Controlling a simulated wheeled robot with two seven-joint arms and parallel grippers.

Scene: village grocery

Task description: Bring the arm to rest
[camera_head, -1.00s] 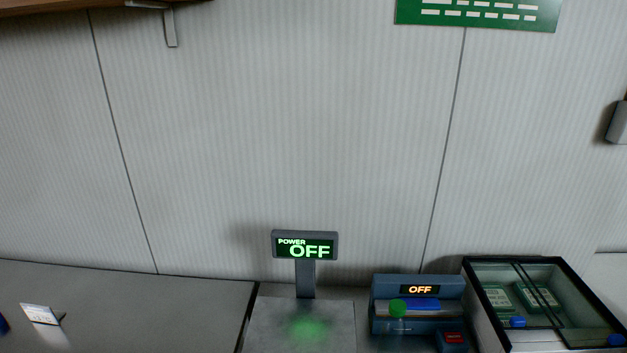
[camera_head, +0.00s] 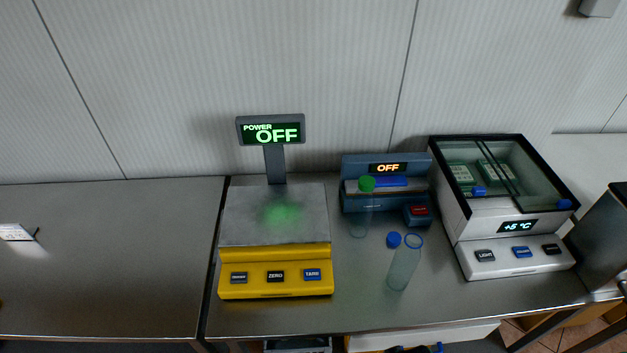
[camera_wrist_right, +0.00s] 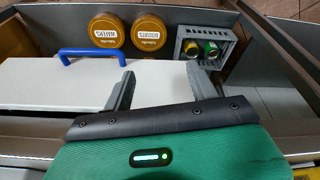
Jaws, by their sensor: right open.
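My right gripper (camera_wrist_right: 160,88) shows in the right wrist view, with its two grey fingers spread apart and nothing between them. Beyond the fingers lies a white panel with a blue handle (camera_wrist_right: 92,52). Neither gripper shows clearly in the head view, and my left gripper is not in view.
Two brown-lidded jars (camera_wrist_right: 127,30) and a grey rack (camera_wrist_right: 206,42) lie past the fingers. The counter's left is mostly clear.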

